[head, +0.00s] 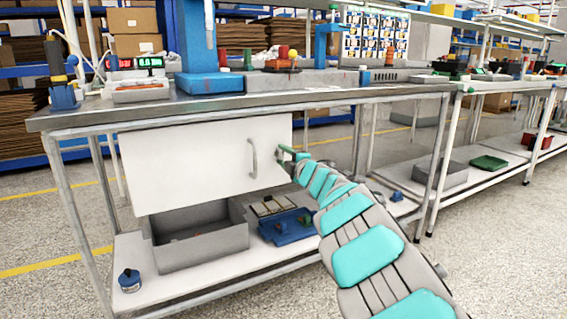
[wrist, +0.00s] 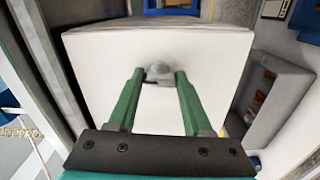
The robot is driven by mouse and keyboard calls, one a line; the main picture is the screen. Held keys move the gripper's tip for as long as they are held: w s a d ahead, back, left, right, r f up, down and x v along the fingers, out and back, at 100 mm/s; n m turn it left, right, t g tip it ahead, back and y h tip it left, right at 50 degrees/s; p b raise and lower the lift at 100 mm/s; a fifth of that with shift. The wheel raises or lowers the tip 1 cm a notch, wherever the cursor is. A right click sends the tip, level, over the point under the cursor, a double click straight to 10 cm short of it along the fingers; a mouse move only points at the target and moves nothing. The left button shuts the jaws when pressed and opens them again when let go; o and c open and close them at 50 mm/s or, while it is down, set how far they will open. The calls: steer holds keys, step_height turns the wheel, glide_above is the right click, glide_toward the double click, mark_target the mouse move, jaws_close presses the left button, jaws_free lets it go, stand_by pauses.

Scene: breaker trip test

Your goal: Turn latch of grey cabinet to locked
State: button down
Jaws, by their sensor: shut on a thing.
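The pale grey cabinet (head: 190,160) hangs under the workbench, with its front closed and a vertical bar handle (head: 252,158) near its right side. It also shows in the wrist view (wrist: 100,60) as a broad pale panel. A small grey latch (wrist: 159,71) sticks out of that panel. My gripper (head: 284,152) is at the cabinet's right end, to the right of the handle. In the wrist view its green fingers (wrist: 159,79) are on either side of the latch, shut on it. The fingertips partly cover the latch, and I cannot tell its turn position.
The workbench top (head: 330,92) is just above my gripper. An open grey bin (head: 200,250) and a blue item (head: 287,227) are on the lower shelf (head: 215,272). Open floor (head: 500,240) lies to the right.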

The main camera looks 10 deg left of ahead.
steer(key=shift+a+n+b, duration=0.1)
steer(key=shift+n+b, duration=0.2)
steer(key=shift+n, duration=0.4)
steer(key=shift+c, duration=1.6)
jaws_free()
steer(key=v, duration=0.7)
steer(key=shift+s+d, duration=0.25)
steer(key=shift+s, duration=0.1)
steer(key=shift+d, duration=0.1)
